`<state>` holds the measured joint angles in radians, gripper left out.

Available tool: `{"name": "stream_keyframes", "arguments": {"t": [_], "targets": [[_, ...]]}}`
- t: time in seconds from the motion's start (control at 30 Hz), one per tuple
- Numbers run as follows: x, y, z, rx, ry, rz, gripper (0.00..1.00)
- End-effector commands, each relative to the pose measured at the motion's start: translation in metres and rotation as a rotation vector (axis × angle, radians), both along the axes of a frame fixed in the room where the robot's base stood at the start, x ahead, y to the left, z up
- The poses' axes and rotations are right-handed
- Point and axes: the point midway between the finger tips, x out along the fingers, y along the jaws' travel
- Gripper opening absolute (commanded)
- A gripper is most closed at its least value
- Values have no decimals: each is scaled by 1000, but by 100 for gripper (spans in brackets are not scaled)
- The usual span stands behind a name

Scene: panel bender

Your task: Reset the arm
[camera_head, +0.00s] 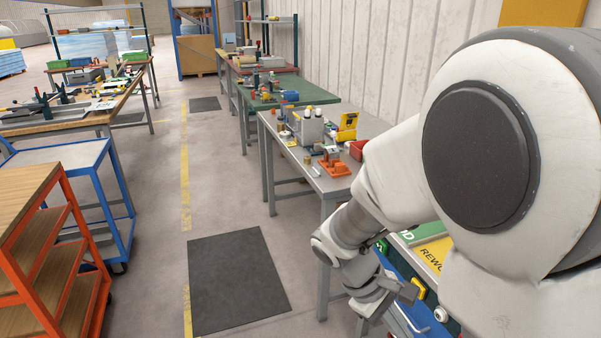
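My arm (400,170) fills the right side of the view, white with dark grey joint caps. It bends down and to the left from the large joint. Its wrist is low at the lower middle right, in front of the near grey workbench. My gripper (392,298) is at the bottom, beside a blue cabinet with a yellow handle. Its fingers are small and partly out of clear sight, so I cannot tell whether they are open or shut. I see nothing clearly held in it.
The grey workbench (283,160) carries tools and an orange fixture (334,167). A blue cabinet (402,318) is close to my gripper. An orange shelf cart (38,262) and a blue cart (112,190) stand left. The aisle with a dark mat (236,282) is clear.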

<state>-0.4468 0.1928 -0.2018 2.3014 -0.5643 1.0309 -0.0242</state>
Motion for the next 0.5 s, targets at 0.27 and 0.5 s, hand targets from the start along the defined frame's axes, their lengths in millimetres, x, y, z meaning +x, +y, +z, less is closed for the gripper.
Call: {"name": "stream_keyframes", "arguments": {"t": [0.27, 0.5], "targets": [[-20, 10, 69, 246, -236, -203, 0], [-38, 19, 125, 428, -449, -346, 0]]}}
